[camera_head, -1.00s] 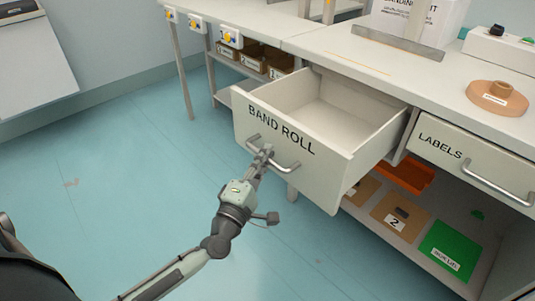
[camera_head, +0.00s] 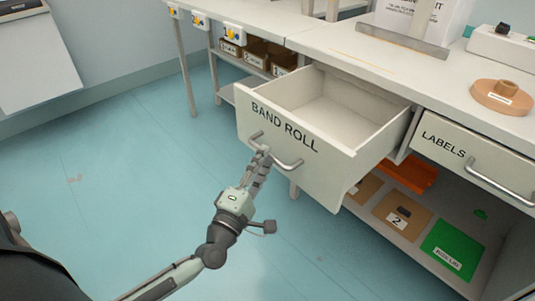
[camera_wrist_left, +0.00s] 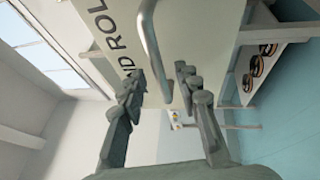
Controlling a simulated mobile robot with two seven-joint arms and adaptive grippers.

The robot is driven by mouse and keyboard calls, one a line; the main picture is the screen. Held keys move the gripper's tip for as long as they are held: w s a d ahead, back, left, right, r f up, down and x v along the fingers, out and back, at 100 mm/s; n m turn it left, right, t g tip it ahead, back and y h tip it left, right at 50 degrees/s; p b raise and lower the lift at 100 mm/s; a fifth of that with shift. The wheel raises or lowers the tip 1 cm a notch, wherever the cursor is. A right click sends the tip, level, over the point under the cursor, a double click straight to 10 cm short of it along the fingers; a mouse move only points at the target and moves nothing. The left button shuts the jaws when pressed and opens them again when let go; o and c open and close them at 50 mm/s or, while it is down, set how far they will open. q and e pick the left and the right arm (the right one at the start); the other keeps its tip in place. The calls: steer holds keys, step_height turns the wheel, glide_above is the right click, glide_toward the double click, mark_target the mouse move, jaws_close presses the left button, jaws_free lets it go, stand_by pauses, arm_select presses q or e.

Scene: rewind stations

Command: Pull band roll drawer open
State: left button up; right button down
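The band roll drawer (camera_head: 287,137) is pulled well out of the bench and looks empty inside. Its front carries the words BAND ROLL and a metal bar handle (camera_head: 287,164). My left gripper (camera_head: 262,158) is at the left half of this handle. In the left wrist view the two fingers of the left gripper (camera_wrist_left: 160,92) stand apart, with the handle (camera_wrist_left: 152,45) running between and ahead of their tips. Nothing is clamped between them. My right gripper is in neither view.
A shut LABELS drawer (camera_head: 477,160) is to the right. A shelf below holds an orange tray (camera_head: 407,174) and a green sheet (camera_head: 455,245). A brown roll (camera_head: 501,97) lies on the bench top. The blue floor (camera_head: 120,175) at left is clear.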

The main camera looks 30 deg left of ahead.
arm_select(q)
steer(key=s+f, duration=0.1)
steer(key=s, duration=0.8)
steer(key=shift+s+d+f, duration=0.15)
steer(key=shift+d+f, duration=0.1)
steer(key=shift+f, duration=0.1)
